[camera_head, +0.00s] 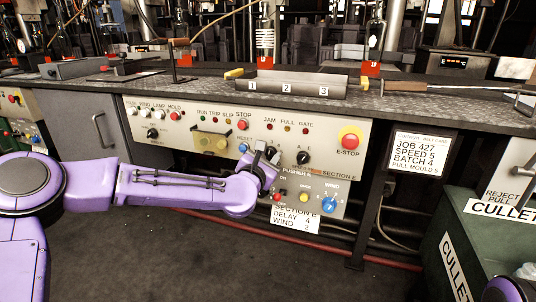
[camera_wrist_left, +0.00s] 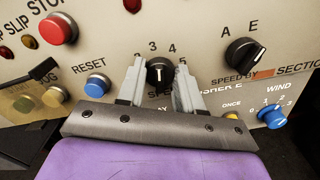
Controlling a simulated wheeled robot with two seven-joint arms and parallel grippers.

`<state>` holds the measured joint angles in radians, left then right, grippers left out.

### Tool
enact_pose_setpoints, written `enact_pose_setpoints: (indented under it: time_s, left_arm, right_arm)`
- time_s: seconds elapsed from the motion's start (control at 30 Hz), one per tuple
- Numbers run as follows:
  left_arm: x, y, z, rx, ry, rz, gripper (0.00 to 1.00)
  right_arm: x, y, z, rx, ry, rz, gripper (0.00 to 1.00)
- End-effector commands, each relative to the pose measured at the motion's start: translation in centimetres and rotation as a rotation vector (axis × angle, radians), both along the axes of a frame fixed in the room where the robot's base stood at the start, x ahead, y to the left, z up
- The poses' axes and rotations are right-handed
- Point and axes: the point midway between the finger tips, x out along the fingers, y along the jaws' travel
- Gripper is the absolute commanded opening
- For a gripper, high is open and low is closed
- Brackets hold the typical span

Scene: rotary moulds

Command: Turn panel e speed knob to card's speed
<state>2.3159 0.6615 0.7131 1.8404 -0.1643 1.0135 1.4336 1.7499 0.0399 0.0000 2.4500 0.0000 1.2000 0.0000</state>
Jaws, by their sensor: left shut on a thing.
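The panel E speed knob (camera_wrist_left: 160,72) is black with a white mark, and it sits between the two fingers of my left gripper (camera_wrist_left: 160,85) in the left wrist view. The gripper is shut on it. The mark stands near upright, roughly toward the 4; the 5 is to its right. In the head view my left gripper (camera_head: 268,158) covers most of the knob. The job card (camera_head: 418,154) hangs right of the panel and reads JOB 427, SPEED 5, BATCH 4, PULL MOULD 5. My right gripper is not in view.
The A/E selector (camera_wrist_left: 243,53) is right of the gripper and the blue RESET button (camera_wrist_left: 97,85) left of it. Below are the blue WIND knob (camera_head: 329,204) and a Section E card (camera_head: 296,220). The red E-STOP (camera_head: 349,138) is at the panel's right end.

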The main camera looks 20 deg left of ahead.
Motion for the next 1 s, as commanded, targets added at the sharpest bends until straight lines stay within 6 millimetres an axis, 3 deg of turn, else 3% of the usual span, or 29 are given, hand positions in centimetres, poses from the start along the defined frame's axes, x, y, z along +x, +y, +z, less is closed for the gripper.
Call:
enact_pose_setpoints:
  time_s: [1.0]
  left_arm:
    - [0.0,-0.1,0.0,0.960,-0.031,0.001,0.05]
  right_arm:
    - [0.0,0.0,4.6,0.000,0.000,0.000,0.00]
